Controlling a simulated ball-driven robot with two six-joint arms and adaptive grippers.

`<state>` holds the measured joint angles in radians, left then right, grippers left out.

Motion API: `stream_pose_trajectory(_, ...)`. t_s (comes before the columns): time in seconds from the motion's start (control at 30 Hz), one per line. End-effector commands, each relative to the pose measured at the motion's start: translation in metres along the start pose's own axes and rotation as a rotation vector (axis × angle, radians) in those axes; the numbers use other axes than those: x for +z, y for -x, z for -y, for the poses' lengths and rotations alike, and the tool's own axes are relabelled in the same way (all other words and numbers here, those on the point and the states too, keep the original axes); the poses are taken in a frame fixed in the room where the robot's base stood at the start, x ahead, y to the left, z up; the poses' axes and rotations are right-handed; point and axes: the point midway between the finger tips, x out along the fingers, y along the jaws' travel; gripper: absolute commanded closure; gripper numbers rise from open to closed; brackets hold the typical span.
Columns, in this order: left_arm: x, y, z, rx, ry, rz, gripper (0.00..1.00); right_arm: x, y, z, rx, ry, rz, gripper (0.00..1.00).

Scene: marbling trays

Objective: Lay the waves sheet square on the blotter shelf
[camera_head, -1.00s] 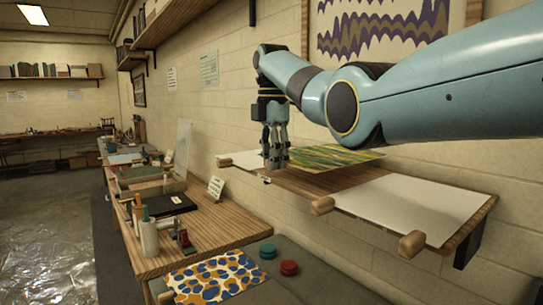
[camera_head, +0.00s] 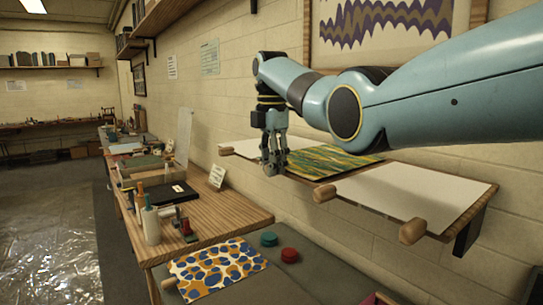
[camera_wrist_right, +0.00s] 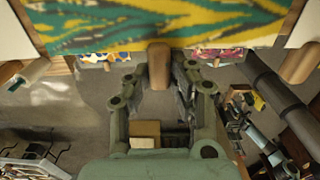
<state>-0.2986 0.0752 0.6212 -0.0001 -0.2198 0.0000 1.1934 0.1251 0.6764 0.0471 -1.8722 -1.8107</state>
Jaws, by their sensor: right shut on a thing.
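The waves sheet (camera_head: 330,161) has green and yellow wavy bands. It lies at or just above the middle of the blotter shelf (camera_head: 470,222); I cannot tell if it touches fully. My right gripper (camera_head: 273,172) is at the sheet's front left edge. In the right wrist view, the right gripper (camera_wrist_right: 158,95) is shut on the wooden handle (camera_wrist_right: 158,68) at the edge of the waves sheet (camera_wrist_right: 160,22). The handle is hidden by the fingers in the head view. My left gripper is not in view.
White blotters lie to the left (camera_head: 250,149) and right (camera_head: 415,190) on the shelf. Wooden pegs (camera_head: 325,194) (camera_head: 412,230) stick out at its front. Below, a blue and orange sheet (camera_head: 215,268) lies beside a green lid (camera_head: 268,239) and a red lid (camera_head: 289,255).

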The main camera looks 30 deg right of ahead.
Motion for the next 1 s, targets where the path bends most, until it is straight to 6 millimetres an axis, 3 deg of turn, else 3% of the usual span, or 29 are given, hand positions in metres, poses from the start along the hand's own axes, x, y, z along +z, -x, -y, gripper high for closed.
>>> stream_pose_trajectory(0.37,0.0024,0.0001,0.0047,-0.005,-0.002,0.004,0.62,-0.0002,-0.0052,0.0002,-0.001,0.000,0.000,0.94)
stream_pose_trajectory(0.4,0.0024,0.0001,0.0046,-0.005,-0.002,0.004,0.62,-0.0002,-0.0051,0.0002,-0.001,0.000,0.000,0.76)
stream_pose_trajectory(0.6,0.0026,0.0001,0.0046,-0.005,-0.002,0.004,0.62,-0.0002,-0.0049,0.0002,-0.001,0.000,0.000,0.52)
stream_pose_trajectory(0.77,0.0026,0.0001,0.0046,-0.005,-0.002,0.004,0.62,-0.0002,-0.0049,0.0001,-0.001,0.000,0.000,0.52)
stream_pose_trajectory(0.97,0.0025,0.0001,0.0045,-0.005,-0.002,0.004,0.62,-0.0001,-0.0048,0.0001,-0.001,0.000,0.000,0.29)
stream_pose_trajectory(1.0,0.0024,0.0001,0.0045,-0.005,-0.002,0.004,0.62,-0.0001,-0.0048,0.0001,-0.001,0.000,0.000,0.29)
